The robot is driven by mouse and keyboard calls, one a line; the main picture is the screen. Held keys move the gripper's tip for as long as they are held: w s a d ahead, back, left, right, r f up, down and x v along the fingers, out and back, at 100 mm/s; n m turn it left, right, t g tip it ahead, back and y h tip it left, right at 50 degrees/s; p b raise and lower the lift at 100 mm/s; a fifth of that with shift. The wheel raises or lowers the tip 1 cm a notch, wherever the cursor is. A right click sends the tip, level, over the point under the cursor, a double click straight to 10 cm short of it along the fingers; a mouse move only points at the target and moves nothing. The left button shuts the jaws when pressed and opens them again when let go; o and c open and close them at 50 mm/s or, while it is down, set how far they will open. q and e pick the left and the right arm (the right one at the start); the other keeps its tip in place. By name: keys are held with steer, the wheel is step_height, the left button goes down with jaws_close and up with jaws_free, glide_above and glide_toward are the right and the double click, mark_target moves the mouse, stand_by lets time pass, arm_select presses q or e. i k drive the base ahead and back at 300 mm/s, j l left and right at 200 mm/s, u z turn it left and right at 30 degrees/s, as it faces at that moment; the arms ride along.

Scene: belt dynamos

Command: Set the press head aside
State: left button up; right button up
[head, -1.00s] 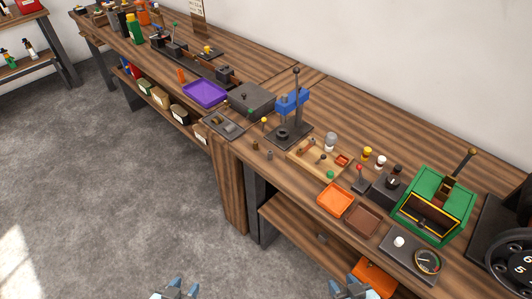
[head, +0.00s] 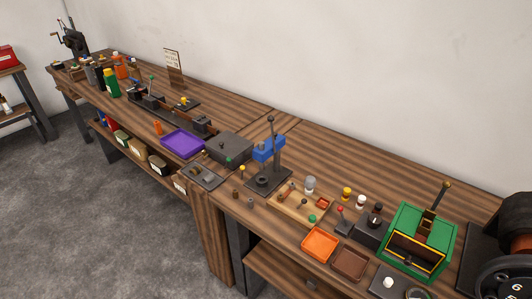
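A small press stands on the wooden bench (head: 400,166), with a dark base (head: 264,184) and an upright dark column topped by a round knob. A blue block (head: 268,150) sits partway up the column, above the base; it looks like the press head. Neither of my grippers shows in the head view, so their relation to the press cannot be seen.
Left of the press are a dark grey box (head: 229,148), a shallow grey tray (head: 206,178) and a purple tray (head: 183,143). Right are a wooden board with small parts, an orange tray (head: 320,243), a brown tray (head: 349,263) and a green box (head: 417,242). Bare bench lies behind the press.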

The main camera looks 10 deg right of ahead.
mark_target(261, 156)
steer(key=z, duration=0.85)
steer(key=j+z, duration=0.25)
steer(key=z, duration=0.15)
steer(key=j+z, duration=0.6)
steer(key=z, duration=0.15)
steer(key=j+z, duration=0.15)
steer(key=j, duration=0.2)
steer(key=k+j+z, duration=0.2)
steer(key=j, duration=0.15)
steer(key=j+z, duration=0.15)
steer(key=j, duration=0.2)
